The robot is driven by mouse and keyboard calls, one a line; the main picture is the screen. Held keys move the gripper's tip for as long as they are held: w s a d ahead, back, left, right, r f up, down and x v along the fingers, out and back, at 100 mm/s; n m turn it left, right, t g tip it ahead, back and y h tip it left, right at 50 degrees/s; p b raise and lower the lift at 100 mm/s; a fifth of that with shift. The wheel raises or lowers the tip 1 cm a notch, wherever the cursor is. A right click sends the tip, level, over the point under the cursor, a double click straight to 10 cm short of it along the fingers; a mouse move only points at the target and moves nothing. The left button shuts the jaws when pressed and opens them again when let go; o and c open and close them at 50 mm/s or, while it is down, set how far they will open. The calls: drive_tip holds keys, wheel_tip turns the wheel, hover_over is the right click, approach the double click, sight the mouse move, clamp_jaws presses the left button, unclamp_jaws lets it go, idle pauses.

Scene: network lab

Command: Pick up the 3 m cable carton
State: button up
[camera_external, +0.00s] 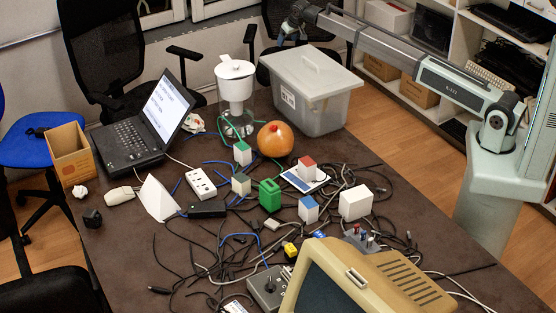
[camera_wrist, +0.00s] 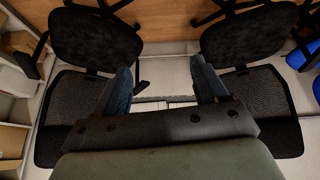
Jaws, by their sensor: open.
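Several small cartons stand among cables on the dark table, and I cannot read a length on any. They are a green-topped carton (camera_external: 242,153), a grey-green-topped one (camera_external: 240,185), a blue-topped one (camera_external: 308,209), a red-topped one (camera_external: 307,171) on a white and blue pad, and a plain white one (camera_external: 355,203). Which is the 3 m cable carton I cannot tell. My gripper (camera_external: 292,30) is high beyond the table's back edge, away from the cartons. In the wrist view my gripper (camera_wrist: 163,88) is open and empty, over chairs and floor.
Bare tabletop shows at right.

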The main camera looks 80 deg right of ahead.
drive_tip(key=w+a+r+y, duration=0.1)
drive_tip(key=a+r, duration=0.4)
drive_tip(key=a, duration=1.1)
drive_tip(key=w+a+r+m+g+y, duration=0.1)
drive_tip(key=a+r, duration=0.5)
drive_tip(key=a, duration=1)
drive_tip(key=w+a+r+g+y, duration=0.1)
drive_tip(key=w+a+r, duration=0.2)
drive_tip(key=a, duration=1.3)
drive_tip(key=shift+a+r, duration=0.2)
drive_tip(key=shift+r, duration=1.1)
drive_tip(key=n+g, duration=0.1)
drive_tip(key=g, duration=0.1)
hover_over(242, 146)
drive_tip(key=s+d, duration=0.2)
wheel_tip(242, 146, down, 16)
drive_tip(key=shift+y, duration=0.4)
drive_tip(key=f, duration=0.1)
drive_tip(key=w+a+f, duration=0.2)
drive_tip(key=shift+a+f, duration=0.1)
drive_tip(key=shift+f, duration=0.2)
wheel_tip(242, 146, down, 8)
drive_tip(key=shift+r, duration=0.1)
drive_tip(key=shift+d+f, duration=0.15)
drive_tip(key=shift+f, duration=1.2)
drive_tip(key=shift+d+f, duration=0.1)
drive_tip(key=shift+f, duration=1.2)
drive_tip(key=shift+c, duration=0.3)
